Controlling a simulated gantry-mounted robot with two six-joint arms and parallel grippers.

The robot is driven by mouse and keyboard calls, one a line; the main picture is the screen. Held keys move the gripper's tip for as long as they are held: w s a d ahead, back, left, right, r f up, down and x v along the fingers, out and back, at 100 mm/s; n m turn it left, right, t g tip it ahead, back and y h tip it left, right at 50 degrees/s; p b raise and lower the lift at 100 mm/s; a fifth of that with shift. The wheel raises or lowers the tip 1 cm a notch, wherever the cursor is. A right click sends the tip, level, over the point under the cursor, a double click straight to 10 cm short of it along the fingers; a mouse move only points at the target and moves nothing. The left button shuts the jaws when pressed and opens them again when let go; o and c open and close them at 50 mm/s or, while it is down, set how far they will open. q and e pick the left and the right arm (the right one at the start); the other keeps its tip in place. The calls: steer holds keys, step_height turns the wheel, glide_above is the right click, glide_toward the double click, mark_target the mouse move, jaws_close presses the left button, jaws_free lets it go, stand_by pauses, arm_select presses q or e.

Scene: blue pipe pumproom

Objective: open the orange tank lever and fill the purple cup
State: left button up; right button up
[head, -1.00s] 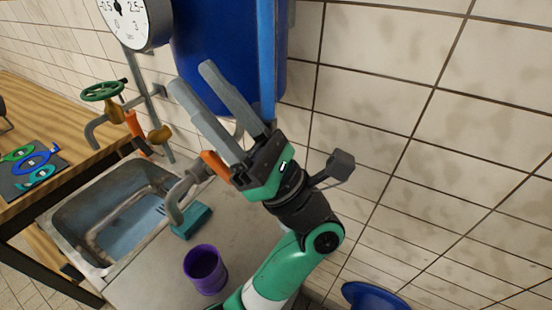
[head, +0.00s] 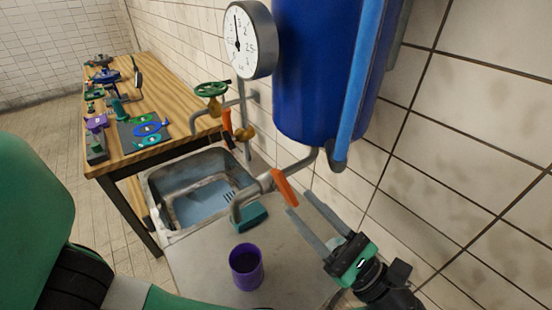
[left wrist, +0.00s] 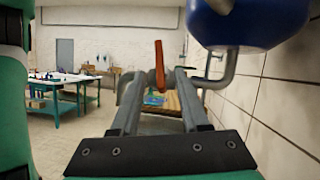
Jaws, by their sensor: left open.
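The orange lever (head: 284,187) sits on the grey outlet pipe under the blue tank (head: 312,75). My left gripper (head: 300,203) is open, its two long grey fingers pointing at the lever from the right. In the left wrist view the upright lever (left wrist: 159,65) appears in the gap between the fingertips (left wrist: 159,76); I cannot tell whether they touch it. The purple cup (head: 247,272) stands upright on the metal counter, below and slightly right of the spout (head: 237,216). My right gripper is not in view.
A metal sink (head: 190,195) lies left of the counter, with a teal sponge-like block (head: 251,217) by the spout. A gauge (head: 249,40) and a green valve wheel (head: 211,88) stand behind. The tiled wall bounds the right. A wooden table (head: 165,95) holds several tools.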

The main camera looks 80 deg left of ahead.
mark_target(274, 177)
arm_select(q)
steer(key=s+a+r+p, duration=0.1)
steer(key=a+r+p, duration=0.1)
steer(key=p, duration=0.1)
steer(key=shift+s+a+r, duration=0.1)
steer(key=shift+s+r, duration=0.05)
steer(key=shift+s, duration=0.05)
steer(key=p+x, duration=0.1)
steer(key=x, duration=0.1)
steer(key=f+x, duration=0.1)
steer(key=x, duration=0.1)
steer(key=shift+s+a+r+p, duration=0.1)
steer(key=shift+s+a+p, duration=0.05)
steer(key=shift+a+p, duration=0.15)
steer(key=shift+s+a+r, duration=0.15)
steer(key=shift+s+a, duration=0.1)
steer(key=shift+a, duration=0.1)
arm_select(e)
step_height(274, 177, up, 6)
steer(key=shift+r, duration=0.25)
arm_select(q)
jaws_close()
